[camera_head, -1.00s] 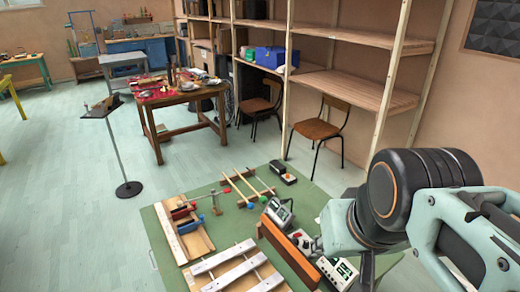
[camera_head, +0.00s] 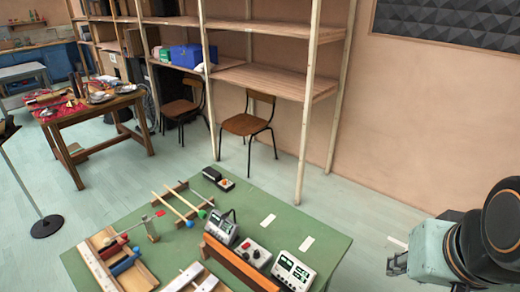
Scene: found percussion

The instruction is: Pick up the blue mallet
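The blue mallet (camera_head: 176,209) lies on the green table (camera_head: 335,243); its pale wooden stick slants up to the left and its blue head is at the near end. A similar mallet with a green head (camera_head: 190,203) lies parallel, just to its right. Both appear to rest across low wooden supports. My gripper (camera_head: 394,263) is at the right, beyond the table's right edge and well apart from the mallets. Its dark fingers are small and seen from the side, so their opening is unclear. I see nothing held in it.
Electronic boxes (camera_head: 293,270) and a brown wooden bar (camera_head: 238,264) stand right of and nearer than the mallets. Red and blue cylinders (camera_head: 125,263) lie in a wooden tray at left. A small black box (camera_head: 218,179) lies behind. Chairs (camera_head: 247,124) and shelves (camera_head: 270,80) stand beyond.

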